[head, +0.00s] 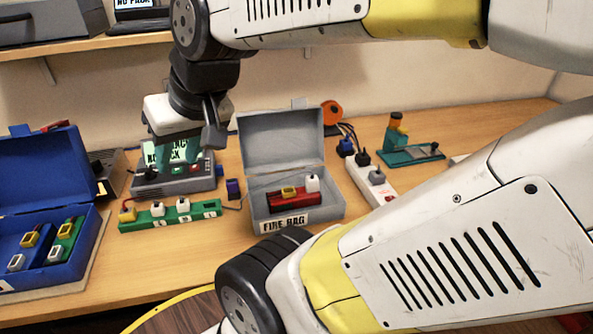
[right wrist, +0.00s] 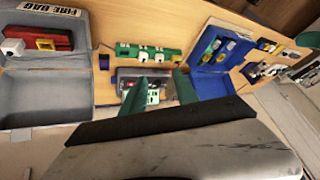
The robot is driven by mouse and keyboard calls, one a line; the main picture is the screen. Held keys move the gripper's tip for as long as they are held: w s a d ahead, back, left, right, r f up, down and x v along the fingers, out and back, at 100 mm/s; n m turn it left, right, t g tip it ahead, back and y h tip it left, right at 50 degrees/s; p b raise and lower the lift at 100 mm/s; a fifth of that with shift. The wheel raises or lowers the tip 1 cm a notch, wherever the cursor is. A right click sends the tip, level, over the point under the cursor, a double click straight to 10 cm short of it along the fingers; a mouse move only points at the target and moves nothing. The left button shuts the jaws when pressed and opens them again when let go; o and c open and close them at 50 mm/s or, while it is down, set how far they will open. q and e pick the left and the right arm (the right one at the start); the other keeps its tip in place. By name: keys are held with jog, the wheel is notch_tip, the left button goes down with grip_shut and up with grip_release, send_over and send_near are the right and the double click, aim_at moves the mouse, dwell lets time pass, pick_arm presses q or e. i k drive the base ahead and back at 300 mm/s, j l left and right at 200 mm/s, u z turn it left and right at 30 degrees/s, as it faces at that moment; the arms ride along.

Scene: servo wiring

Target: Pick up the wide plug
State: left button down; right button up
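No plug is marked as the wide one, and I cannot tell which it is. A dark blue plug-like block (head: 233,189) stands on the table between the grey device and the grey box; it also shows in the right wrist view (right wrist: 104,62). A green strip (head: 170,215) carries white plugs and a yellow plug (head: 127,211). A white power strip (head: 362,178) holds blue, black and grey plugs. My right gripper (head: 178,150) points down over the grey device, left of the blue block. Its green fingers are apart and empty in the right wrist view (right wrist: 160,92). My left gripper is not in view.
The open grey fire box (head: 331,214) holds a red pack. A blue case (head: 92,247) with several connectors stands at the left. The grey device (head: 174,184) is below my gripper. My right arm covers much of the right side. The front middle table is clear.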

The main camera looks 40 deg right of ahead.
aim_at(311, 180)
jog(key=z, duration=1.8)
